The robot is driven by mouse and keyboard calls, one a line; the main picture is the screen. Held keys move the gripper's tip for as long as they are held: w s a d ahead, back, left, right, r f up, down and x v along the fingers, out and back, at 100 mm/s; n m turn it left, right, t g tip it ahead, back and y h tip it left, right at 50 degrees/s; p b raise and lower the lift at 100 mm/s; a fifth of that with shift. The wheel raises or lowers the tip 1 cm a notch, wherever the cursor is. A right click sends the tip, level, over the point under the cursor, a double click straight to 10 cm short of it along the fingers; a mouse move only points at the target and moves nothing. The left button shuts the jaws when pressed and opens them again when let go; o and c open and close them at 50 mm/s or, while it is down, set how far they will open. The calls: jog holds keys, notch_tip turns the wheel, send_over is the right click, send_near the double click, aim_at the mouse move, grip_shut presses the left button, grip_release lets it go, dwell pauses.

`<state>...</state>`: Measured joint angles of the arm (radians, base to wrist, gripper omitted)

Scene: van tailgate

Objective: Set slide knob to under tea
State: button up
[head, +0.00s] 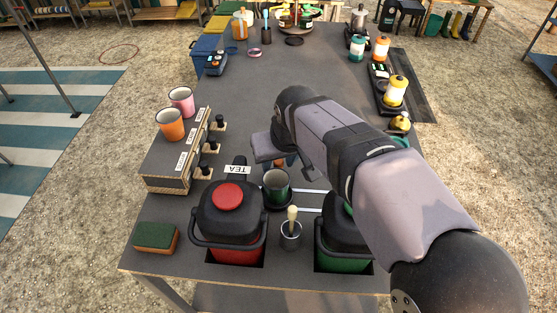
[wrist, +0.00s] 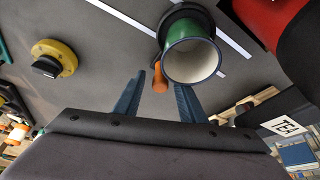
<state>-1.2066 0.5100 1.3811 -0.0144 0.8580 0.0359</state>
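An orange knob (wrist: 160,79), which I take to be the slide knob, sticks out beside a dark carrier under a green mug (wrist: 190,60). My gripper (wrist: 161,84) is open, its two blue fingers on either side of the knob; contact cannot be told. In the head view my gripper (head: 270,148) is just behind the mug (head: 277,183), its fingers mostly hidden. Two white strips (head: 308,191) run right from the carrier, between the red urn (head: 228,195) and the green urn (head: 343,240). The TEA label (head: 237,169) stands behind the red urn.
A small pot with a wooden-handled tool (head: 291,235) stands in front of the mug. A box with black taps (head: 170,160) and two cups is at the left, a sponge (head: 155,237) at front left. The table middle (head: 260,90) is clear.

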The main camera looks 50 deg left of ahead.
jog(key=shift+c, duration=0.2)
grip_shut()
jog(key=shift+s+a+r+p, duration=0.15)
jog(key=shift+s+a+p, duration=0.1)
jog(key=shift+s+p, duration=0.1)
jog(key=shift+s+a+p, duration=0.85)
jog(key=shift+s+a, duration=0.15)
jog(key=shift+a, duration=0.15)
jog(key=shift+o, duration=0.2)
grip_release()
